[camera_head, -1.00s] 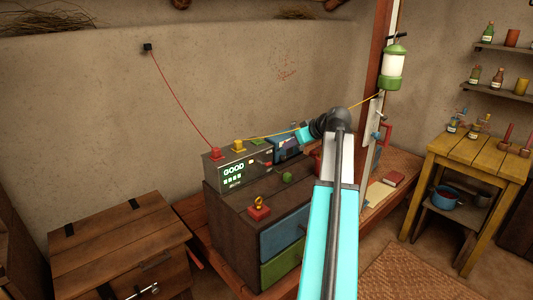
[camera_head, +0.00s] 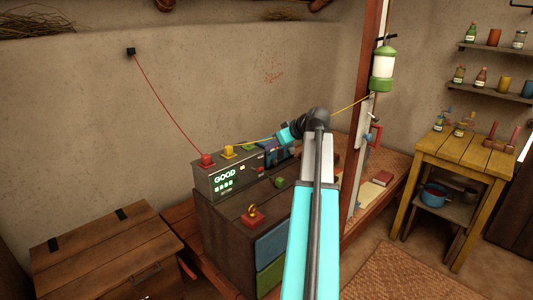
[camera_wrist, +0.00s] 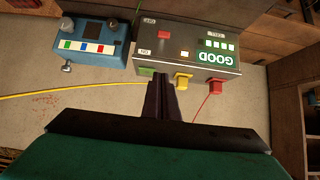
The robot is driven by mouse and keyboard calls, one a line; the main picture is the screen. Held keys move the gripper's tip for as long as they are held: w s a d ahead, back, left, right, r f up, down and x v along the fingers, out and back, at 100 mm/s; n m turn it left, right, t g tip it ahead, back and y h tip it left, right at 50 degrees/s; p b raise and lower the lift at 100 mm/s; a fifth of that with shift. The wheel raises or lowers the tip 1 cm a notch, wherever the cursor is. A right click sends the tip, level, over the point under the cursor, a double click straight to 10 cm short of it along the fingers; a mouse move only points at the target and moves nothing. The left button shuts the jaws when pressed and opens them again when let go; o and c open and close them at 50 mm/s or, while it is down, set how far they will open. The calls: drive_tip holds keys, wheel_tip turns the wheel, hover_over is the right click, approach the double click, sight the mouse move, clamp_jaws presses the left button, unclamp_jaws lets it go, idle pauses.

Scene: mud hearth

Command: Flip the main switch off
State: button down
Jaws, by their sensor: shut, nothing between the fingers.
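A grey control box (camera_head: 236,175) with a lit GOOD display stands on a dark cabinet. In the wrist view the box (camera_wrist: 185,62) appears upside down, with ON and OFF labels (camera_wrist: 148,21) and a red square (camera_wrist: 163,32) between them. I cannot tell for sure which part is the main switch. My gripper (camera_wrist: 161,80) is shut and empty, its fingertips overlapping the lower edge of the box in that picture, near the ON label and a green piece. Contact cannot be told. In the head view the fingers are hidden behind my arm.
A blue device (camera_wrist: 85,48) stands beside the box. A yellow plug (camera_wrist: 184,79) and a red plug (camera_wrist: 216,84) with cables are close to my fingers. A wooden post (camera_head: 363,90) with a green lantern (camera_head: 383,68) stands right of my arm. A chest (camera_head: 95,250) is at left.

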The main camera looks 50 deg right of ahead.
drive_tip(key=p, duration=0.2)
hover_over(261, 169)
drive_tip(key=w, duration=0.1)
wheel_tip(261, 169, down, 6)
drive_tip(key=shift+d+r, duration=0.15)
drive_tip(key=shift+s+f+p, duration=0.25)
drive_tip(key=shift+s+f, duration=0.05)
drive_tip(key=shift+f, duration=0.3)
drive_tip(key=shift+s+f+p, duration=0.2)
drive_tip(key=shift+s+f, duration=0.05)
drive_tip(key=shift+f, duration=0.35)
drive_tip(key=shift+s+f, duration=0.25)
drive_tip(key=shift+f, duration=0.5)
drive_tip(key=shift+w+a+f+b, duration=0.15)
drive_tip(key=shift+a+f+b, duration=0.05)
drive_tip(key=shift+a+b, duration=0.2)
drive_tip(key=shift+s+d+t+b, duration=0.3)
drive_tip(key=shift+s+d+b, duration=0.05)
drive_tip(key=shift+d+b, duration=0.05)
